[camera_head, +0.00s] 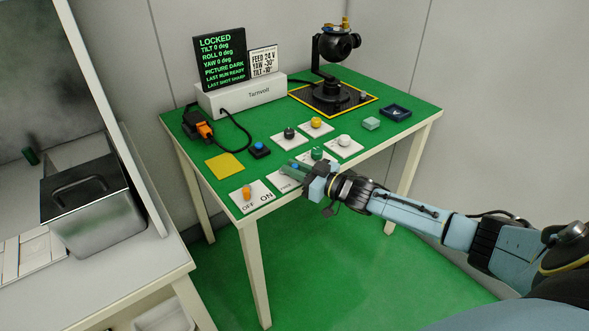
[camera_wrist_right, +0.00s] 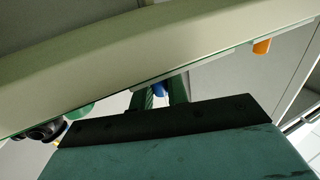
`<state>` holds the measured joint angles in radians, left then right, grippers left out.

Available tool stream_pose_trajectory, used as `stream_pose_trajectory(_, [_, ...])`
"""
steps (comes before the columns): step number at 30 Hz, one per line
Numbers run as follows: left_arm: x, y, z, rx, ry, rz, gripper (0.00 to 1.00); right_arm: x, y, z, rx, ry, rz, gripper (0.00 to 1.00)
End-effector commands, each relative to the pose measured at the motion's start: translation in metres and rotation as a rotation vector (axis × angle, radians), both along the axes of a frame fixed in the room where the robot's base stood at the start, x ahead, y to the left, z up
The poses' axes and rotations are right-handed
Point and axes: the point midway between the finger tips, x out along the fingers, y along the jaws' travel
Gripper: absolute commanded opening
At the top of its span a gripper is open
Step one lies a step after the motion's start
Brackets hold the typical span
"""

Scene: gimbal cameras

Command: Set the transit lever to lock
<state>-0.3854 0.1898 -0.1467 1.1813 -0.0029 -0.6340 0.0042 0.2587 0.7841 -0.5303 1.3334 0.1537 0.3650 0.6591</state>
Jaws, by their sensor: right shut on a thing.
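My right gripper (camera_head: 290,169) reaches over the front edge of the green-topped table and is shut on a small blue part, which I take to be the transit lever's handle. In the right wrist view the blue handle (camera_wrist_right: 161,90) shows between the two green fingers (camera_wrist_right: 160,94). Its white plate (camera_head: 285,184) is mostly hidden under the gripper, and its lettering is too small to read surely. The black screen (camera_head: 219,58) reads LOCKED at the top, with tilt, roll and yaw at 0 deg. My left gripper is not in view.
An orange OFF/ON switch (camera_head: 246,192) stands left of my gripper. Green (camera_head: 317,153), black (camera_head: 289,133), yellow (camera_head: 316,122) and white (camera_head: 345,140) knobs stand nearby. A black gimbal camera (camera_head: 336,45) stands at the back. A metal bin (camera_head: 95,205) is at left.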

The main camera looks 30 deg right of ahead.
Motion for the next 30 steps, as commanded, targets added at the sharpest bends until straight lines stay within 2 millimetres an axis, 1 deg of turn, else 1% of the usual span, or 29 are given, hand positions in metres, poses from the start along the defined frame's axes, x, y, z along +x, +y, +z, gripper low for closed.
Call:
stream_pose_trajectory(1, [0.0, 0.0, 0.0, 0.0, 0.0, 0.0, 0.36, 0.0, -0.001, 0.001, 0.0, 0.0, -0.002, 0.18])
stream_pose_trajectory(5, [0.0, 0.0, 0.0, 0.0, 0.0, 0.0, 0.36, 0.0, 0.0, 0.0, 0.0, 0.0, -0.002, 0.35])
stream_pose_trajectory(13, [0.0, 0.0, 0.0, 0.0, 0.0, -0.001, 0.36, 0.0, 0.0, 0.0, 0.0, 0.0, -0.002, 0.36])
stream_pose_trajectory(17, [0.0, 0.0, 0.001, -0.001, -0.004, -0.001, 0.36, -0.006, -0.003, -0.001, 0.0, 0.002, -0.002, 0.36])
stream_pose_trajectory(22, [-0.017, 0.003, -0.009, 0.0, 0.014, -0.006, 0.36, -0.028, -0.013, 0.001, 0.0, 0.004, -0.002, 0.36])
stream_pose_trajectory(30, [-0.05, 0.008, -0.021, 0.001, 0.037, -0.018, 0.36, -0.075, -0.034, 0.0, -0.001, 0.005, -0.002, 0.36])
